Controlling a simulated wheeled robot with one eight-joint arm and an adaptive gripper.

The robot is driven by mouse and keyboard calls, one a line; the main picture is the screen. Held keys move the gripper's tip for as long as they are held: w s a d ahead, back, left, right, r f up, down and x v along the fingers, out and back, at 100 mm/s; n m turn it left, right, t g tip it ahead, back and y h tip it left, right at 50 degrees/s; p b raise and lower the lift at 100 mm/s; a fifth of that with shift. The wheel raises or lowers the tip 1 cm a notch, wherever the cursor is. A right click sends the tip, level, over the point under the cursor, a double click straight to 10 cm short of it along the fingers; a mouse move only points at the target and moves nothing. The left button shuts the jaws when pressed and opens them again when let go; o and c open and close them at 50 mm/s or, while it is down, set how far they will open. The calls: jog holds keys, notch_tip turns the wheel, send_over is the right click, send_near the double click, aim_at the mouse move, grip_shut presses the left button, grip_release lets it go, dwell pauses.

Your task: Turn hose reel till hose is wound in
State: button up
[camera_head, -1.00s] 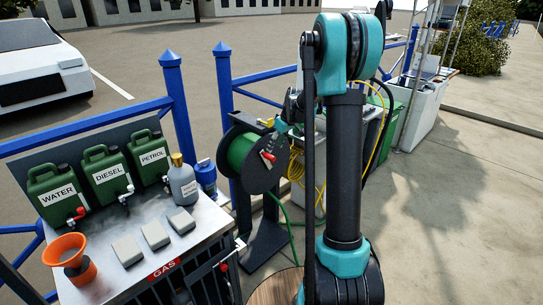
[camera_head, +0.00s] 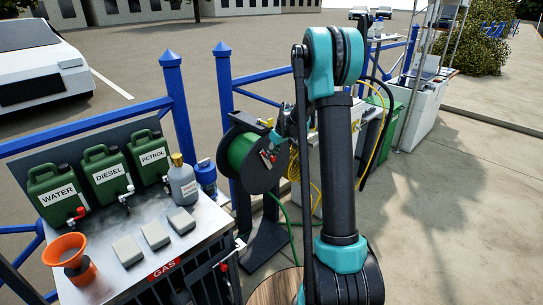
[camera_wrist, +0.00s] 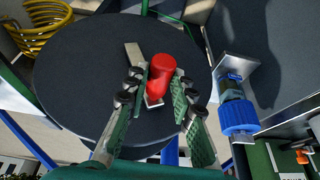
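The hose reel (camera_head: 240,152) stands on a dark post in the middle of the head view, with green hose wound on it and a dark round side plate (camera_wrist: 85,85). A flat metal crank on this plate carries a red handle (camera_wrist: 162,72); the handle also shows small in the head view (camera_head: 267,157). My gripper (camera_wrist: 161,88) is at the handle, one green-padded finger on each side. The fingertips look closed against the red handle. A green hose length (camera_head: 289,222) hangs from the reel toward the ground. The hose's free end is not clear.
A metal counter (camera_head: 205,240) at left bears green cans (camera_head: 110,178), a grey bottle (camera_head: 182,180) and an orange funnel (camera_head: 66,250). Blue railing (camera_head: 180,110) runs behind. A yellow coiled hose (camera_head: 294,165) hangs right of the reel. Open paving lies at right.

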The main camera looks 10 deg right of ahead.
grip_shut()
jog(key=shift+d, duration=0.1)
